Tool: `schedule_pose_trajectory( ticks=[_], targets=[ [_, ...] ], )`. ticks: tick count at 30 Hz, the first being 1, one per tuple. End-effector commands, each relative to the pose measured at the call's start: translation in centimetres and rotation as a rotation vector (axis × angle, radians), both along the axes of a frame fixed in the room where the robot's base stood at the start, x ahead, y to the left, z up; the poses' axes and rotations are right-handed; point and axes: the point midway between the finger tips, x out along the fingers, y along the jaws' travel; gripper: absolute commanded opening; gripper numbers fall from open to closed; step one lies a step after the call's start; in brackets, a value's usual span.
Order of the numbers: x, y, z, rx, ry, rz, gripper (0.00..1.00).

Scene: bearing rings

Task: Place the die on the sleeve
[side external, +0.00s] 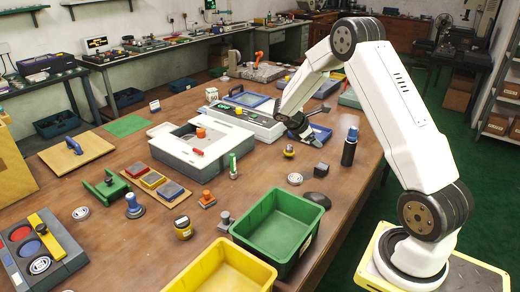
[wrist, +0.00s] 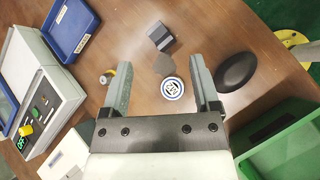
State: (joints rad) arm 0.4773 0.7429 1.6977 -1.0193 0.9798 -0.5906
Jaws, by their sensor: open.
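My gripper (side external: 304,132) is open and empty, held above the table; its two fingers also show in the wrist view (wrist: 163,78). I cannot tell for certain which object is the sleeve.
A black oval object (side external: 314,199) and a yellow and black cylinder (side external: 289,151) stand near the ring. A green bin (side external: 262,245) and a yellow bin (side external: 190,280) are at the front. A dark bottle (side external: 349,148) stands near the right edge. A grey machine (side external: 235,120) is behind.

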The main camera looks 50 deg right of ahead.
Motion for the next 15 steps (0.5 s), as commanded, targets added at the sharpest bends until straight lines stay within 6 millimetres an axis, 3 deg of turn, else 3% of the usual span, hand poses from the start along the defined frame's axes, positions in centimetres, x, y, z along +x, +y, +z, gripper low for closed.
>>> schedule_pose_trajectory(
  ticks=[1, 8, 15],
  targets=[
    [0.2, 2.5, 0.4, 0.037, -0.059, -0.015, 0.79],
    [-0.5, 13.1, 1.0, 0.222, -0.323, -0.154, 0.79],
    [-3.1, 23.1, 1.9, 0.407, -0.560, -0.358, 0.79]
  ],
)
